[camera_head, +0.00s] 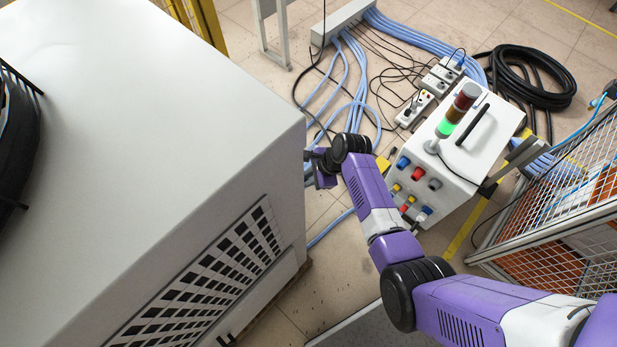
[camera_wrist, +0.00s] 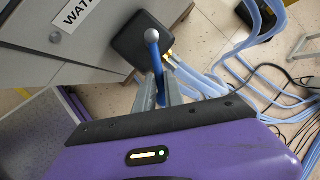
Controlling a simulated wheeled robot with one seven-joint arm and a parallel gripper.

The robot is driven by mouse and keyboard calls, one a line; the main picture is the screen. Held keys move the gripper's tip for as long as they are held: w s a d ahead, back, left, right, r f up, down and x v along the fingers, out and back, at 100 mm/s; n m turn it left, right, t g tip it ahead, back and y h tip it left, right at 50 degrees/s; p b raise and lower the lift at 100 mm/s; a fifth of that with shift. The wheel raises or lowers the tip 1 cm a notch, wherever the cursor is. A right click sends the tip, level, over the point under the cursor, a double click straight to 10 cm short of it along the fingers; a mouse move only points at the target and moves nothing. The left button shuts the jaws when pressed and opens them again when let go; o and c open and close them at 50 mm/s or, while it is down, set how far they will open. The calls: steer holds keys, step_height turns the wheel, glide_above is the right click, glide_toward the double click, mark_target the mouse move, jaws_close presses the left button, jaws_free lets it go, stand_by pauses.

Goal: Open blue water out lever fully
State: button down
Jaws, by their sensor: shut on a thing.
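The blue lever (camera_wrist: 152,37) shows in the wrist view in front of a black square block on a grey panel. The part of the lever between the fingers is partly hidden. In the head view my gripper (camera_head: 316,168) is at the right side of the big white cabinet (camera_head: 150,100); the lever cannot be made out there.
A white control box (camera_head: 470,145) with a signal light stands right of my arm. Blue hoses (camera_head: 355,75) and black cables lie on the floor behind. A wire mesh fence (camera_head: 560,185) is at the far right. Some tiled floor is bare below my arm.

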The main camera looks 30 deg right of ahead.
stand_by(0.8)
steer(key=w+n+g+b, duration=0.1)
steer(key=n+b, duration=0.1)
steer(key=w+n+g+y+b, duration=0.1)
steer(key=w+n+b, duration=0.1)
steer(key=n, duration=0.1)
steer(key=w+n+g+b, duration=0.1)
steer(key=n+b, duration=0.1)
steer(key=shift+w+d, duration=0.2)
steer(key=shift+w, duration=0.15)
steer(key=shift+n, duration=0.3)
steer(key=c, duration=1.4)
jaws_free()
steer(key=shift+c, duration=0.2)
steer(key=shift+r, duration=0.1)
steer(key=p+v, duration=0.1)
steer(key=v, duration=0.6)
steer(key=shift+d+r, duration=0.25)
